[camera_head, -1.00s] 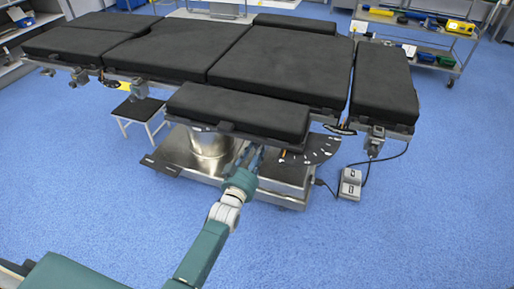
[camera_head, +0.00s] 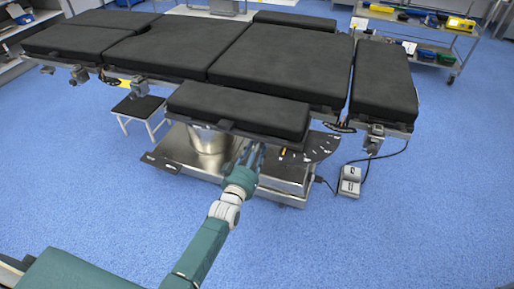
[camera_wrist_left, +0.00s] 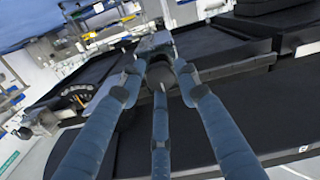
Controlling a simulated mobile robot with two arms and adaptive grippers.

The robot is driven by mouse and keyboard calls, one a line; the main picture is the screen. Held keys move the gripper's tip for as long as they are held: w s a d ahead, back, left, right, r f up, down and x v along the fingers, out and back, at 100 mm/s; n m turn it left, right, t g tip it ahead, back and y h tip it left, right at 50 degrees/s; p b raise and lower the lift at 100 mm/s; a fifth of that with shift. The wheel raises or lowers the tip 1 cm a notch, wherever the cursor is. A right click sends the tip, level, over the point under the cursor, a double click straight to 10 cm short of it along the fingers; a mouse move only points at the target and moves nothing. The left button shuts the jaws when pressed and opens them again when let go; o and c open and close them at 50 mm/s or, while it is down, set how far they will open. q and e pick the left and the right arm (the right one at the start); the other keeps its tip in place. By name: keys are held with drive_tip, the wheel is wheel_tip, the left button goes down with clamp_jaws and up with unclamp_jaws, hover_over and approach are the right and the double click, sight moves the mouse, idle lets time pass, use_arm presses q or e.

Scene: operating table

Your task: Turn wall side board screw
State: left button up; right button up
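The operating table (camera_head: 265,62) has black pads. A narrow black side board (camera_head: 240,112) sticks out on its near side, and another short board lies along its far side (camera_head: 295,22). My left gripper (camera_head: 253,152) is under the near side board's front edge. In the left wrist view, the three blue-grey fingers of the left gripper (camera_wrist_left: 162,78) converge around a dark round part (camera_wrist_left: 159,73), likely a screw knob, below a grey metal block (camera_wrist_left: 154,44). Whether the fingers touch it cannot be told. My right gripper is not in view.
The metal table base (camera_head: 285,180) stands below the boards. A small step stool (camera_head: 140,108) is at left. A foot pedal (camera_head: 349,180) with a cable lies at right. A tool cart (camera_head: 420,40) stands at the back right. The blue floor in front is clear.

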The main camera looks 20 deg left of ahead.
use_arm(q)
drive_tip(key=shift+o, duration=1.1)
drive_tip(key=shift+f, duration=0.2)
drive_tip(key=shift+r, duration=0.1)
drive_tip(key=s, duration=1.2)
drive_tip(key=shift+a, duration=0.25)
